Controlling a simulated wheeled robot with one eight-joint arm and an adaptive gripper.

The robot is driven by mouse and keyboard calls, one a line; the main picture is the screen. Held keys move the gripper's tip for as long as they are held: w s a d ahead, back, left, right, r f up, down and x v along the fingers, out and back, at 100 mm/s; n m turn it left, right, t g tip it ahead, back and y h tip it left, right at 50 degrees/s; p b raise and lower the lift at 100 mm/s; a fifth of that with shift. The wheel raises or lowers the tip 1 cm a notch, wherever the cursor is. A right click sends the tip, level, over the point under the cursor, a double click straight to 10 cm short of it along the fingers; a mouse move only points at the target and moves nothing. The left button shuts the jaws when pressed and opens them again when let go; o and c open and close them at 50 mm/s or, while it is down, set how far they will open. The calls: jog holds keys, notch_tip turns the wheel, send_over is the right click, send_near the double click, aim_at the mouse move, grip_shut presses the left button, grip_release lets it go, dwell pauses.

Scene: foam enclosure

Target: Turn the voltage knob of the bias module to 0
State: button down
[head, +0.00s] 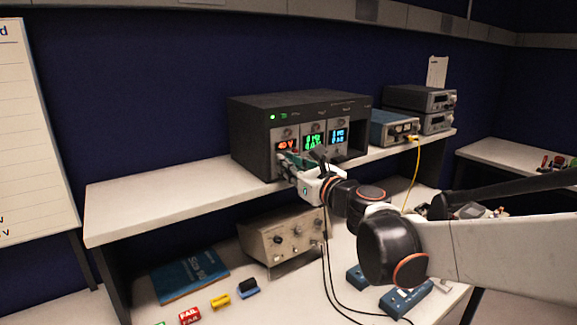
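A dark instrument rack (252,140) stands on the raised shelf and holds three modules side by side. The left module has a red display (287,147) that seems to read about 40 V; it may be the bias module, but its label is too small to read. My gripper (284,160) is at the lower front of this left module, just below the red display. It covers the lower panel, so the voltage knob is hidden. Whether the fingers touch or grip a knob cannot be seen. The middle module has a green display (313,142) and the right one a blue display (338,136).
A blue instrument (392,128) with a yellow cable and two stacked grey units (420,98) stand right of the rack. The shelf's left part (165,200) is clear. Below are a beige knobbed box (283,240), a blue book (190,275) and black cables (328,275).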

jog(key=shift+n+p, duration=0.35)
jog(key=shift+n, duration=0.35)
jog(key=c, duration=1.6)
grip_release()
jog(key=v, duration=1.2)
jog(key=shift+f, duration=0.1)
jog(key=shift+a, duration=0.1)
